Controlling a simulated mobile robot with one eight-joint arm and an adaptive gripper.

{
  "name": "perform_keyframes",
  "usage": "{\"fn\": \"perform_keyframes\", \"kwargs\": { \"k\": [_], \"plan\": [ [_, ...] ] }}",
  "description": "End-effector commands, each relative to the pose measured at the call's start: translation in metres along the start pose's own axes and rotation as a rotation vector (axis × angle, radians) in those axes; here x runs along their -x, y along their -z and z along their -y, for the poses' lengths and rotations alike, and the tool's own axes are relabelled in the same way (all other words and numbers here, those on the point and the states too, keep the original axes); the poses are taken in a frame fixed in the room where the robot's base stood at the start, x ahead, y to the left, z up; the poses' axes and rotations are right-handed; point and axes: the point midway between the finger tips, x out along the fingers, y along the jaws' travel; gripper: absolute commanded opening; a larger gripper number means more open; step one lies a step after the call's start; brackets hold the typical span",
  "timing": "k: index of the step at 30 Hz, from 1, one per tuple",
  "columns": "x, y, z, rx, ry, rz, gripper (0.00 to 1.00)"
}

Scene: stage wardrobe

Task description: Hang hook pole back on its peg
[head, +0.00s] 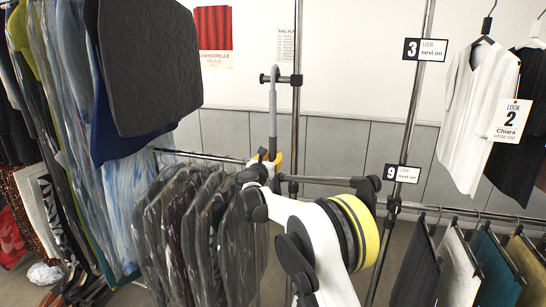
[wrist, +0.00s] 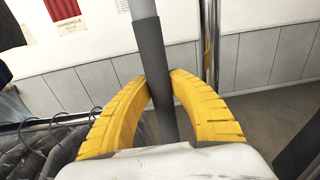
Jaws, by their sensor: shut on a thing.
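The hook pole (head: 272,108) is a grey rod standing nearly upright at the centre of the head view. Its top overlaps a short horizontal peg (head: 285,79) with dark ends, on a metal upright. I cannot tell whether the hook rests on the peg or is in front of it. My gripper (head: 271,158) has its yellow fingers closed around the pole's lower part. In the wrist view, my gripper (wrist: 160,82) is shut on the dark sleeve of the pole (wrist: 152,50). The peg is not visible there, and the pole's lower end is hidden.
Bagged garments (head: 190,225) hang on a low rail left of my arm. A dark garment panel (head: 150,70) hangs at upper left. Rack uprights (head: 410,110) and hanging skirts (head: 455,265) stand to the right. The wall behind the pole carries posters (head: 213,30).

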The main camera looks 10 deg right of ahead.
Motion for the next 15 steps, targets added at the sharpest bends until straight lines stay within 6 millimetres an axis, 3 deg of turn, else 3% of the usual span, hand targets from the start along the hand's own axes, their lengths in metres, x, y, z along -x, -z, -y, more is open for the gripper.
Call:
{"fn": "perform_keyframes", "kwargs": {
  "k": [15],
  "plan": [
    [-0.001, 0.016, 0.0, 0.0, 0.0, 0.0, 0.0]
  ]
}}
